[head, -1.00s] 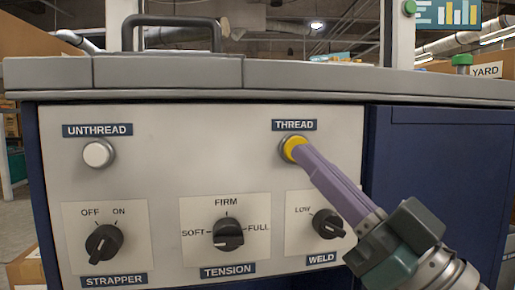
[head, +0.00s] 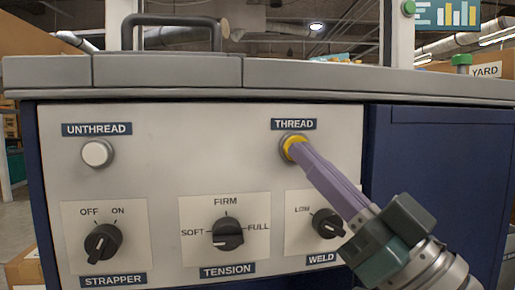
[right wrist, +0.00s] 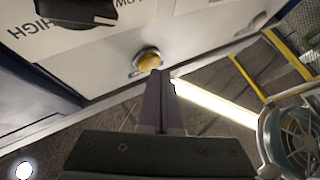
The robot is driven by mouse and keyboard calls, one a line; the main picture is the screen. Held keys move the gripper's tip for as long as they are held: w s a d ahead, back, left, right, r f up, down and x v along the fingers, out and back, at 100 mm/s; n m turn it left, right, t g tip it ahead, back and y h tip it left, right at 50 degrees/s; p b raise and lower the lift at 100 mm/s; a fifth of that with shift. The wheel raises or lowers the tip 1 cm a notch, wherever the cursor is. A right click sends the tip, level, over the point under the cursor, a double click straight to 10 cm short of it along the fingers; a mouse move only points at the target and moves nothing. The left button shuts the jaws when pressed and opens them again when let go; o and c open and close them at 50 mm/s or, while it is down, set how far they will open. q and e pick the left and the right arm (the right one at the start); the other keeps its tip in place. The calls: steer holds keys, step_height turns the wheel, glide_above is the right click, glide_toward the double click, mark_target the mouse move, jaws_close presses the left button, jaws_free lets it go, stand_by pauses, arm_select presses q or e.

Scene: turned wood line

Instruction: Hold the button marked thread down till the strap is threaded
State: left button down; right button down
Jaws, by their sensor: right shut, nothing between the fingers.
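The yellow button (head: 294,147) sits below the label THREAD (head: 294,125) on the pale control panel. My right gripper (head: 301,154) is shut and empty, its purple fingers together and their tips at the button's face, covering part of it. In the right wrist view the yellow button (right wrist: 149,62) shows just beyond the tips of the closed fingers (right wrist: 159,78). Whether the button is pressed in is hard to tell. The strap is not visible. My left gripper is not in view.
A white UNTHREAD button (head: 97,153) is at the panel's left. Below are three black knobs: STRAPPER (head: 103,243), TENSION (head: 228,235) and WELD (head: 327,224). A grey worktop edge (head: 240,75) overhangs the panel, with a black handle (head: 172,22) above.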

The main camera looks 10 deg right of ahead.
steer(key=shift+w, duration=0.35)
stand_by(0.6)
stand_by(0.6)
steer(key=shift+s, duration=0.1)
stand_by(0.4)
steer(key=shift+s+p, duration=0.45)
steer(key=shift+s, duration=0.25)
